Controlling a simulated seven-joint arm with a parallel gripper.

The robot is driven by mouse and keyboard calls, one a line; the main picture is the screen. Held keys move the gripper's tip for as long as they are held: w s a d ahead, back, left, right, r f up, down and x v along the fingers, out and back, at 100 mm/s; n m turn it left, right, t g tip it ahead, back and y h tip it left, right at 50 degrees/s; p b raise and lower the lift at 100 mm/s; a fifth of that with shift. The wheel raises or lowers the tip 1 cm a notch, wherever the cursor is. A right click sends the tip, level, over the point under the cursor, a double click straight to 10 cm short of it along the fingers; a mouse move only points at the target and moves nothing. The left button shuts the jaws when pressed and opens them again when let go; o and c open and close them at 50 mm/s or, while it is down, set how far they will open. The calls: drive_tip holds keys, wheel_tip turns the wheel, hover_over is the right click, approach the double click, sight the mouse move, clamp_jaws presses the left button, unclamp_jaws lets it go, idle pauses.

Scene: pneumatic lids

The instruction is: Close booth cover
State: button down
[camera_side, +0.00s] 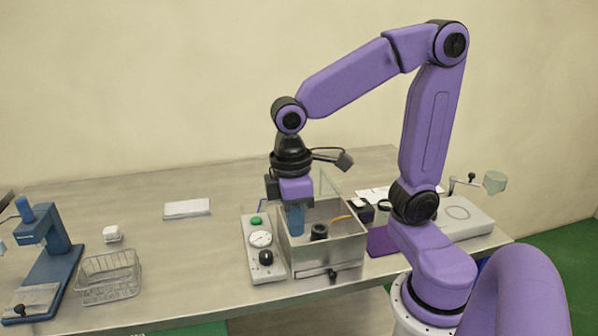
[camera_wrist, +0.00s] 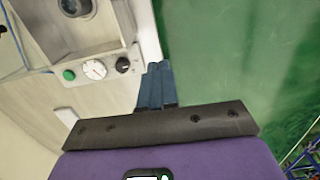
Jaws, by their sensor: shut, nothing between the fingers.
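The booth is an open-topped metal box (camera_side: 340,250) at the middle of the table, with a dark cylinder (camera_side: 319,231) and an orange piece inside. A faint clear pane (camera_side: 329,184), apparently the cover, stands raised at the booth's back, partly hidden by my gripper. My gripper (camera_side: 297,232) points down with its blue fingers shut and empty, at the booth's left side; I cannot tell if it touches the wall. In the wrist view my shut fingers (camera_wrist: 158,66) lie beside the control panel, and the box's corner (camera_wrist: 40,45) is at upper left.
A control panel (camera_side: 262,262) with green button, gauge and black knob adjoins the booth's left side. A wire basket (camera_side: 110,280), white jar (camera_side: 112,233) and blue press (camera_side: 45,245) stand at left. Table between basket and panel is clear.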

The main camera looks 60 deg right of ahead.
drive_tip(key=w+d+r+m+g, duration=0.15)
drive_tip(key=w+d+m, duration=0.35)
drive_tip(key=w+d, duration=0.5)
drive_tip(key=w+d+r+m+g, duration=0.1)
drive_tip(key=w+d+r+m, duration=0.3)
drive_tip(key=w+d, duration=0.55)
drive_tip(key=w+d+m+y, duration=0.1)
drive_tip(key=d+m+y, duration=0.15)
drive_tip(key=d, duration=0.55)
drive_tip(key=shift+m+g+h, duration=0.25)
drive_tip(key=shift+m+h, duration=0.2)
drive_tip(key=x, duration=1)
drive_tip(key=shift+f, duration=0.2)
drive_tip(key=shift+s+a, duration=0.25)
drive_tip(key=shift+s, duration=0.65)
drive_tip(key=shift+s+a+f, duration=0.1)
drive_tip(key=shift+s+a, duration=0.05)
drive_tip(key=shift+s, duration=0.3)
drive_tip(key=shift+s+a+f, duration=0.15)
drive_tip(key=shift+s, duration=0.3)
